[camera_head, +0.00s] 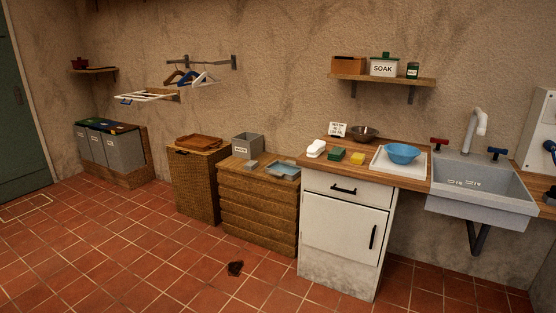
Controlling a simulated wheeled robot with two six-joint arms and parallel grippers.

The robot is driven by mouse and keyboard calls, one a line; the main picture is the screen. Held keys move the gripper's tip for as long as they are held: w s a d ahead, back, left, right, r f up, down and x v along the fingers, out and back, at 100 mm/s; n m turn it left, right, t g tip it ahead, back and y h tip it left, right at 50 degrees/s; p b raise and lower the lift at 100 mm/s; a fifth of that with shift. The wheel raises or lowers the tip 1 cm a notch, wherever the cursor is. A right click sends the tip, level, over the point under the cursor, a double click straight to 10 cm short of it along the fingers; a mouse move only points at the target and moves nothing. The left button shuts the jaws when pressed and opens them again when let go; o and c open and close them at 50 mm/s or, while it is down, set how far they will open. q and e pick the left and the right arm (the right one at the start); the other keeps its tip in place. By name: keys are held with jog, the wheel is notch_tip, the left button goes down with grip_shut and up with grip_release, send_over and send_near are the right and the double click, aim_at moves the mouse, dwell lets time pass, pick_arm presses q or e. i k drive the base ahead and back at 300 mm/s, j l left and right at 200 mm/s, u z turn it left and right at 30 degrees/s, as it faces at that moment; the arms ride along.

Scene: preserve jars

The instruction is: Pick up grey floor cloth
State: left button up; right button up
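A small grey folded-looking piece (250,164) lies on top of the slatted wooden chest, in front of a grey labelled box (247,146). It may be the grey floor cloth; it is too small to be sure. Beside it on the right is a shallow tray (284,170) with something pale blue-grey in it. Neither of my grippers is in view.
A wicker hamper (196,185) stands left of the chest, a white cabinet (344,225) right. A stone sink (482,190) is farther right. Open floor lies in front.

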aim_at(251, 164)
jog(key=i+l+u, duration=0.1)
jog(key=i, duration=0.5)
jog(key=i+l, duration=0.1)
jog(key=i, duration=0.55)
jog(key=i+l+u, duration=0.15)
jog(key=i, duration=0.45)
